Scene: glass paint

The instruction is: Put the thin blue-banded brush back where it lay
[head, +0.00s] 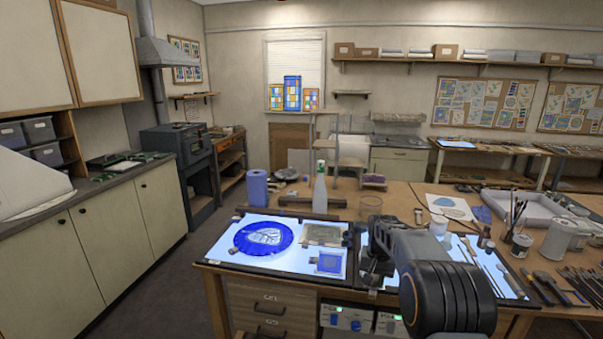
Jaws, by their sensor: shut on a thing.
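My gripper (375,278) points down over the left part of the right light panel (455,290), close to the table's front edge. It is shut on a thin thing, which I take to be the thin blue-banded brush. The jaws and my arm hide most of it, and no blue band can be made out. Several long thin brushes or tools (487,262) lie side by side on the right part of the same panel. My arm covers the panel's middle and front, so any bare spot there is hidden.
The left light panel (215,252) holds a round blue glass piece (263,236) and small framed panes (329,262). A spray bottle (320,192), a blue roll (257,188) and a white jar (438,225) stand behind. Cans (519,246) and more brushes crowd the right.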

